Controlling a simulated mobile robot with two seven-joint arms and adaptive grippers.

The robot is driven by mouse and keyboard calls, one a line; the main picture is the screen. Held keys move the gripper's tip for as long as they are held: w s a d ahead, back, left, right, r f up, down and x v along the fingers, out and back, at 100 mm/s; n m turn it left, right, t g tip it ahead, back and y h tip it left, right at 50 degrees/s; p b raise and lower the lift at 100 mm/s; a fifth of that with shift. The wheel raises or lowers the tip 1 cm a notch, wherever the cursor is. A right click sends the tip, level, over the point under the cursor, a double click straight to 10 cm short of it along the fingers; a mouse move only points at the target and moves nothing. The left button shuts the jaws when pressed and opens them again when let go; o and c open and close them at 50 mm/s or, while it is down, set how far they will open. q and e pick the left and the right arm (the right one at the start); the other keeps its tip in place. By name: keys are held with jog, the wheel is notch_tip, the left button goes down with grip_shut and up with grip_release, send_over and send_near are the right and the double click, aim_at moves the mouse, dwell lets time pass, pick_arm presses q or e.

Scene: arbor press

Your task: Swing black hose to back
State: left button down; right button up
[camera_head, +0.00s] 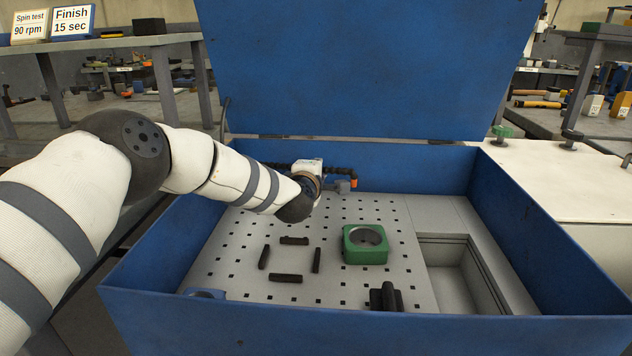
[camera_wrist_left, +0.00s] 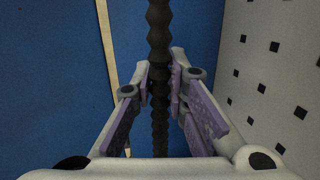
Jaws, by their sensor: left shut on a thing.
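The black segmented hose (camera_head: 337,171) runs along the inside of the blue box's back wall, with an orange tip (camera_head: 355,183) at its right end. My left arm reaches over the box's left wall, and its wrist hides part of the hose in the head view. In the left wrist view, the hose (camera_wrist_left: 158,35) passes between the purple-padded fingers of my left gripper (camera_wrist_left: 162,85), which is shut on it. Blue wall lies behind the hose there. My right gripper is out of view.
The blue box (camera_head: 420,325) has its lid (camera_head: 350,70) raised. On its perforated plate (camera_head: 225,270) are a green block with a round bore (camera_head: 365,252), several dark bars (camera_head: 285,278) and a black fixture (camera_head: 386,297). An open recess (camera_head: 450,285) lies at right.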

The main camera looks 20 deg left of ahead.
pick_arm(q)
jog(key=shift+w+a+f+n+y, duration=0.1)
jog(key=shift+w+f+n+y, duration=0.2)
jog(key=shift+w+n+y, duration=0.15)
jog(key=shift+w+r+b, duration=0.1)
jog(key=shift+w+b, duration=0.15)
jog(key=shift+b, duration=0.05)
jog(key=shift+w+r+y, duration=0.1)
jog(key=shift+r+y, duration=0.15)
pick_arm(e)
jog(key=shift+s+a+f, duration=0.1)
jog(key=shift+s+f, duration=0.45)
pick_arm(q)
jog(key=c, duration=1.6)
grip_release()
jog(key=shift+o, duration=0.2)
